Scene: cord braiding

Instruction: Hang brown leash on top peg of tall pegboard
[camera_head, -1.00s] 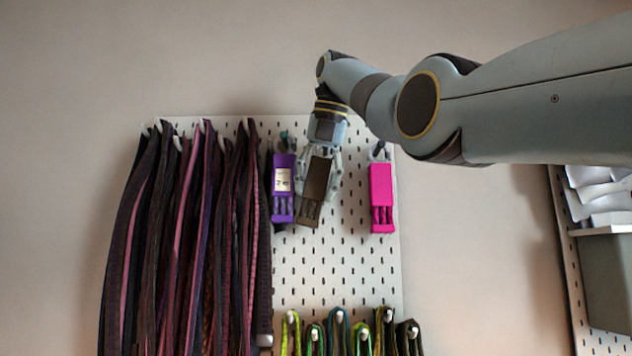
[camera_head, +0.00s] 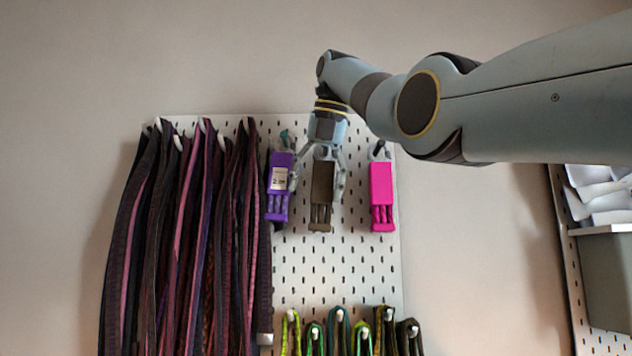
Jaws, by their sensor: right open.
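The brown leash (camera_head: 321,193) is a dark brown block-shaped bundle with short strands at its lower end. It hangs upright near the top of the tall white pegboard (camera_head: 335,262), between a purple item and a pink item. My right gripper (camera_head: 319,186) is open, with its fingers spread on both sides of the brown leash. The left finger is close to the purple item; I cannot tell if it touches. The peg above the brown leash is hidden behind the gripper. My left gripper is not in view.
A purple labelled item (camera_head: 279,186) hangs just left and a pink one (camera_head: 381,196) hangs right. Dark and purple straps (camera_head: 190,240) fill the board's left side. Green and dark loops (camera_head: 363,330) hang below. A shelf with white packets (camera_head: 602,195) stands far right.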

